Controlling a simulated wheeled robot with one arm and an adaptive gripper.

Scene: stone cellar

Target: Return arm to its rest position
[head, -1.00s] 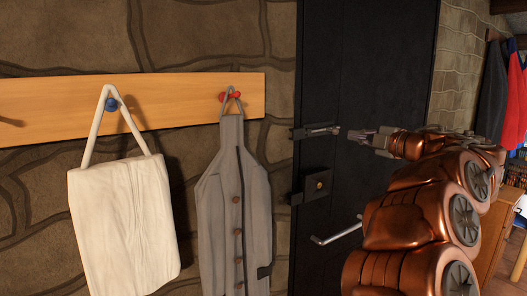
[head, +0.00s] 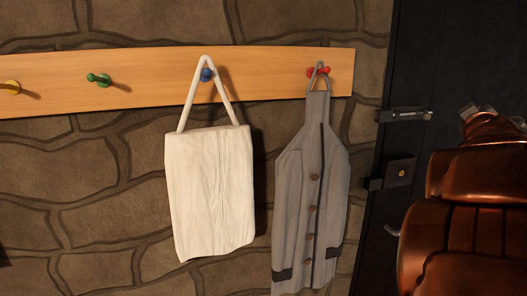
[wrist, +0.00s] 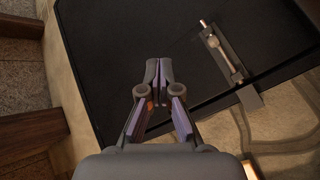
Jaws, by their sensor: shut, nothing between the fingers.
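My gripper (wrist: 159,72) shows in the wrist view with its fingertips together and nothing between them. It points at the black door (wrist: 110,40) and looks apart from it, though the gap is hard to judge. In the head view my copper-coloured arm fills the lower right, in front of the door (head: 462,50). Only a small grey part near the arm's end shows there, and the fingertips are not clear.
A metal bolt (head: 408,115) and a lock box (head: 398,173) sit on the door. Left of it, a wooden rack (head: 140,75) holds a white bag (head: 210,190) and a grey coat (head: 312,195). Green (head: 99,80) and yellow (head: 11,88) pegs are bare.

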